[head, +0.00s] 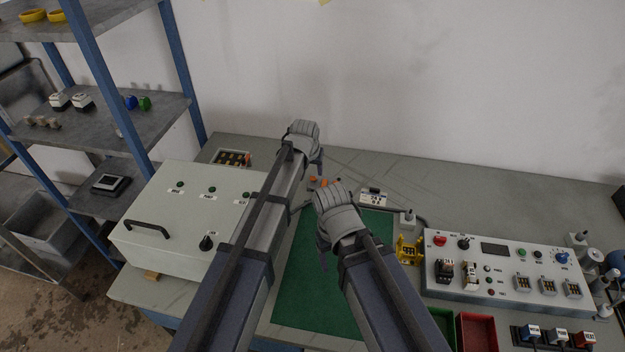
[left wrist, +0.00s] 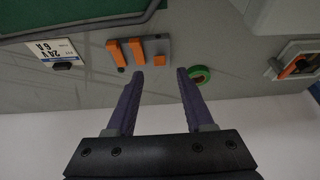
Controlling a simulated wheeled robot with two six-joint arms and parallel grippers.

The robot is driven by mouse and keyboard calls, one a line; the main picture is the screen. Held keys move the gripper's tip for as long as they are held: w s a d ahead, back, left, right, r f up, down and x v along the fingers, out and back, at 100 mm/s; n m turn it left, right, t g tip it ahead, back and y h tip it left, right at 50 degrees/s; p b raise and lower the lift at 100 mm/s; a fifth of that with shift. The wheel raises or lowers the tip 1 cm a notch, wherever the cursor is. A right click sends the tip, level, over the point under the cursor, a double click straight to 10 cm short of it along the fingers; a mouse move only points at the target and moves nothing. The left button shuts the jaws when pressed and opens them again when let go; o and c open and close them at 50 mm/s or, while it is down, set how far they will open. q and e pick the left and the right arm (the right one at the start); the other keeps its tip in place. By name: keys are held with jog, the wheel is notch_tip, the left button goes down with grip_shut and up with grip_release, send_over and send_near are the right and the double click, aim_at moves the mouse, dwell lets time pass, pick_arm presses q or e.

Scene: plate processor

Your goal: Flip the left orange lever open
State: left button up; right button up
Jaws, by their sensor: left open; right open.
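A small grey terminal block (left wrist: 157,42) with orange levers lies on the bench. In the left wrist view two longer orange levers (left wrist: 137,51) (left wrist: 114,53) sit side by side, with a shorter orange piece (left wrist: 159,60) beside them. In the head view the orange levers (head: 325,183) show small, between my two arms. My left gripper (left wrist: 160,73) is open and empty, its fingertips near the block's edge. I cannot tell if they touch it. In the head view my left gripper (head: 318,166) is just behind the levers. My right gripper (head: 323,262) is open over the green mat, its fingers mostly hidden.
The green mat (head: 300,310) covers the bench middle. A grey control box (head: 185,225) stands left, and a panel with switches (head: 510,265) stands right. A green ring (left wrist: 200,75) lies close to my left fingers. A white label plate (left wrist: 55,52) sits beside the levers.

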aim_at(314, 178)
pick_arm(q)
jog(key=b+x, duration=0.4)
jog(key=x, duration=0.2)
jog(key=shift+b, duration=0.4)
pick_arm(e)
notch_tip(314, 178, down, 6)
jog(key=shift+r, duration=0.2)
jog(key=shift+r, duration=0.1)
pick_arm(q)
grip_shut()
